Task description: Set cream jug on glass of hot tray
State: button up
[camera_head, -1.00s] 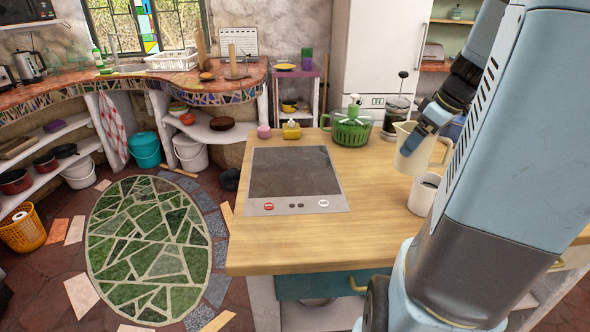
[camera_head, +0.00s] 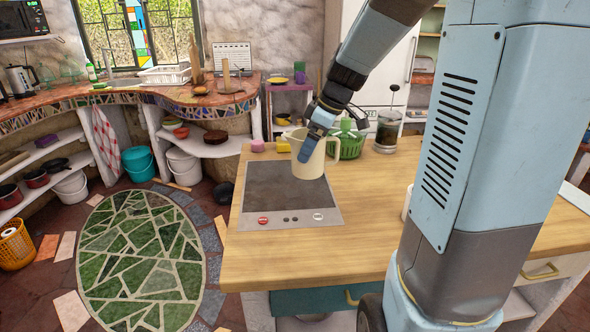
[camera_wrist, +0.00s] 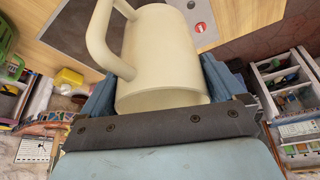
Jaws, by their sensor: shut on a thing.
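The cream jug (camera_head: 308,160) is upright in my gripper (camera_head: 318,128), at the back right corner of the hot tray as the head view shows it. In the wrist view the jug (camera_wrist: 165,55) fills the space between the blue fingers, its handle to the upper left. The gripper is shut on the jug. The hot tray has a dark glass top (camera_head: 280,200) and a steel front strip with a red button (camera_head: 262,221). The glass holds nothing else. I cannot tell whether the jug's base touches the glass.
A green basket (camera_head: 350,148), a glass press with dark contents (camera_head: 388,130) and a pink pot (camera_head: 257,146) stand at the counter's back. A white mug (camera_head: 407,203) is mostly hidden by my arm. The wooden counter (camera_head: 300,255) in front of the tray is clear.

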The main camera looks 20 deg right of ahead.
jog(key=shift+w+f, duration=2.8)
jog(key=shift+f, duration=0.15)
jog(key=shift+w+f, duration=2.75)
jog(key=shift+f, duration=0.2)
jog(key=o, duration=1.4)
jog(key=shift+f, duration=0.1)
